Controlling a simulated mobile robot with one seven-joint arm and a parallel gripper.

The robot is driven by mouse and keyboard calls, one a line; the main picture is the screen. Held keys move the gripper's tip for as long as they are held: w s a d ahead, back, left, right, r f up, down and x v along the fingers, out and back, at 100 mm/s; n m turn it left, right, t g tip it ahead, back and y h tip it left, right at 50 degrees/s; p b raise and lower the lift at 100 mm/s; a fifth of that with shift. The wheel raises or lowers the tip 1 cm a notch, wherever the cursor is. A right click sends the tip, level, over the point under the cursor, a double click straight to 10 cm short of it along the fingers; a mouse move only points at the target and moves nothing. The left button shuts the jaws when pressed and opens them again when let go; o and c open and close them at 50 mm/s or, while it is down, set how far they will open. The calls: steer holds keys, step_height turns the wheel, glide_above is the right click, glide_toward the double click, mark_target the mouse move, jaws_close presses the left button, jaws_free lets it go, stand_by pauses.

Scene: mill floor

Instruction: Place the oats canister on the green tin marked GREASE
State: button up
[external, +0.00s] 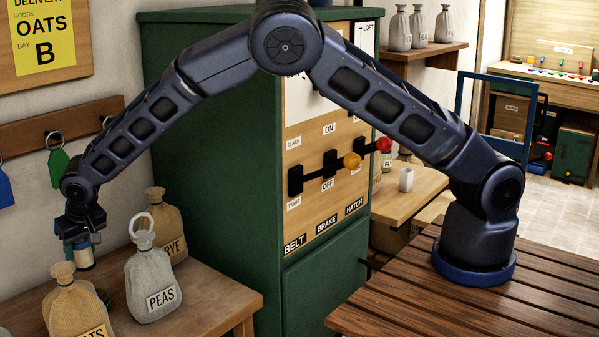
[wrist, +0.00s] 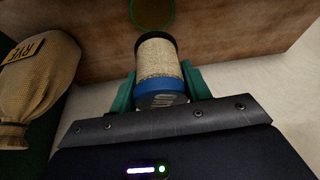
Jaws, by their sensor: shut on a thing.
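The oats canister, a small cylinder with pale grainy contents, a blue band and a dark end, is held between the green fingers of my gripper (wrist: 160,88) in the wrist view. Its body (wrist: 157,58) shows there, and it also shows in the external view (external: 84,259), hanging below my gripper (external: 80,240) above the wooden bench. A round green rim with a brown middle (wrist: 153,11), apparently the green tin, shows beyond the canister's far end, at the top edge of the wrist view. In the external view only a bit of green (external: 103,296) shows between sacks. No GREASE marking is readable.
Sacks crowd the bench (external: 218,292): a PEAS sack (external: 150,280), a RYE sack (external: 168,225) and a tan sack in front (external: 75,305) with a partly cut-off label. A green cabinet (external: 215,130) with levers stands right of the bench. Hooks with tags line the wall.

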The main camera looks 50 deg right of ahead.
mark_target(88, 257)
steer(key=shift+f, duration=4.3)
steer(key=o, duration=1.1)
steer(key=shift+f, duration=0.15)
steer(key=v, duration=1.1)
steer(key=shift+s+r, duration=0.15)
steer(key=shift+r, duration=0.5)
